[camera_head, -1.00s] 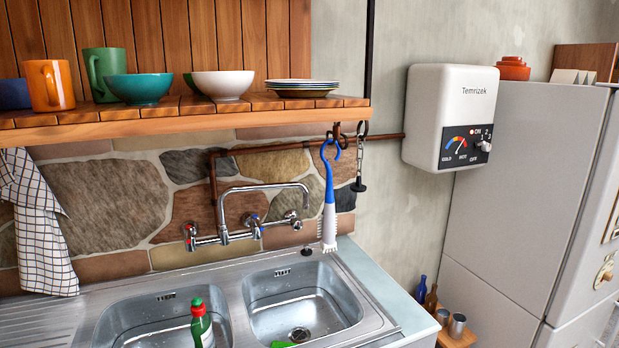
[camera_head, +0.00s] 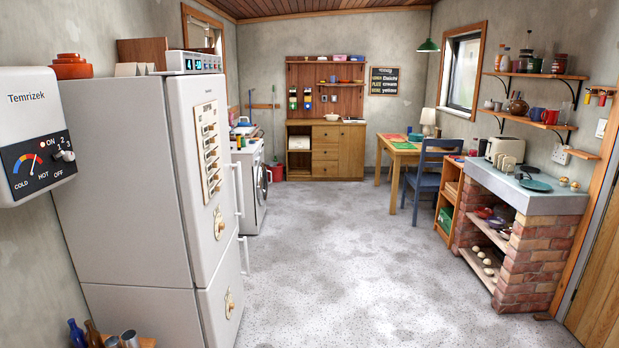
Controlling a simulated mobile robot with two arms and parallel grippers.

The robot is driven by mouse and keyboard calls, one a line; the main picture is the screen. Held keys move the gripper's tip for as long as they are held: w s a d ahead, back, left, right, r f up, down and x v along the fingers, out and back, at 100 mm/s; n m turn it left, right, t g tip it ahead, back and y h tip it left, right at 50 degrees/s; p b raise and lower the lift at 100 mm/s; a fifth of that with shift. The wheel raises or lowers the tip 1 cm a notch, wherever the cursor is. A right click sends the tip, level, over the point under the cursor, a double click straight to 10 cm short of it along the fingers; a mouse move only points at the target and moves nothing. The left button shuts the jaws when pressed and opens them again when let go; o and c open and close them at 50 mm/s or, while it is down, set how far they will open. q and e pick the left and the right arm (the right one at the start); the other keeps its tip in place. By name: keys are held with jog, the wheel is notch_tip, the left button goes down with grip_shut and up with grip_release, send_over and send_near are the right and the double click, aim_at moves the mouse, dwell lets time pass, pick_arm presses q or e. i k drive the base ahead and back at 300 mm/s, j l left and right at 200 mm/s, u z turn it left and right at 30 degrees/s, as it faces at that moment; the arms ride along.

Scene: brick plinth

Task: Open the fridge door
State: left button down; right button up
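The fridge (camera_head: 131,190) is a tall, pale grey-white unit at the left of the view, with its side facing me and its front turned to the right. Its upper door (camera_head: 208,150) and lower door (camera_head: 221,292) both look shut. A white vertical handle (camera_head: 239,190) is on the far edge of the upper door, and a shorter handle (camera_head: 244,255) is on the lower door. A rack and brass-coloured fittings are on the door fronts. Neither of my grippers is in view.
Open grey floor (camera_head: 330,250) lies right of the fridge. A white washing machine (camera_head: 250,185) stands beyond it. A brick plinth (camera_head: 540,255) is at the right, with a blue chair (camera_head: 432,180) and table (camera_head: 400,150) farther back. Bottles and cups (camera_head: 95,336) sit low before the fridge.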

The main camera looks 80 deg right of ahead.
aim_at(192, 102)
jog(key=z, duration=2)
jog(key=i+l+z, duration=0.35)
jog(key=i, duration=0.85)
jog(key=i+z, duration=0.3)
jog(key=i, duration=0.85)
